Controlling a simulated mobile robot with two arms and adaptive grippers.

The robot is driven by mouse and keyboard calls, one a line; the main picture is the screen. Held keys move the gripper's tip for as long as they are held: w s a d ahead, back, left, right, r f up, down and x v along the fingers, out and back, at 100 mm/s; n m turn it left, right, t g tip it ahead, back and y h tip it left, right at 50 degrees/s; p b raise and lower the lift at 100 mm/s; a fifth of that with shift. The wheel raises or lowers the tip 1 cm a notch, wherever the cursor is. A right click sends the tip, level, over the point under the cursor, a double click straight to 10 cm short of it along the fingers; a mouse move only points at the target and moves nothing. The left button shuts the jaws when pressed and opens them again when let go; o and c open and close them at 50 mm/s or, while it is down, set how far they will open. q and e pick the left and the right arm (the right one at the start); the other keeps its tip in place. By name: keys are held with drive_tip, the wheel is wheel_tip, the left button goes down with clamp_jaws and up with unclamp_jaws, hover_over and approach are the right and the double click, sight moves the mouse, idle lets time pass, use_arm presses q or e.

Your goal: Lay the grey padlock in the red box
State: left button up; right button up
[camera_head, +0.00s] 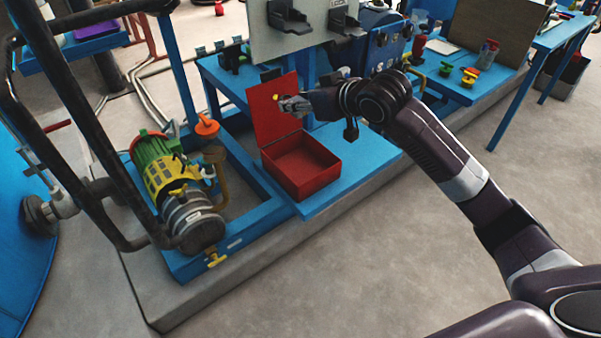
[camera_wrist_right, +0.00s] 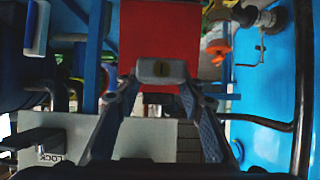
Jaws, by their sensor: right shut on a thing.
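The red box (camera_head: 326,178) stands on the blue bench, its lid (camera_head: 264,122) raised upright at the back and its inside visible and empty. My right gripper (camera_head: 288,104) is in front of the raised lid, above the box opening. In the right wrist view my right gripper (camera_wrist_right: 162,84) is shut on the grey padlock (camera_wrist_right: 148,70), held between the fingertips, with a red panel (camera_wrist_right: 160,30) behind it. In the head view the padlock is too small to make out clearly. My left gripper is not in view.
A green and yellow motor pump (camera_head: 170,175) stands left of the box on a blue frame. A pale upright board (camera_head: 300,42) is behind the box. Dark pipes (camera_head: 85,130) run at the left. The blue bench (camera_head: 365,160) is clear right of the box.

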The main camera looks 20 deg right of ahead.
drive_tip(key=shift+w, duration=0.3)
drive_tip(key=b, duration=0.2)
hover_over(297, 168)
wheel_tip(297, 168, down, 7)
wheel_tip(297, 168, down, 8)
drive_tip(key=shift+r+b, duration=0.2)
drive_tip(key=shift+b, duration=0.7)
drive_tip(key=shift+f, duration=0.9)
wheel_tip(297, 168, down, 3)
drive_tip(key=shift+f+b, duration=0.2)
drive_tip(key=shift+b, duration=0.5)
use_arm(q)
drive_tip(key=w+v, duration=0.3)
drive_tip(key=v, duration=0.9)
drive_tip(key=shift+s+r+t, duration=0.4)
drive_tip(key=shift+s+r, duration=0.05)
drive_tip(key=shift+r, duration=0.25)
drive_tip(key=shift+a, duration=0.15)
use_arm(e)
drive_tip(key=o, duration=1.2)
drive_tip(key=shift+o, duration=0.2)
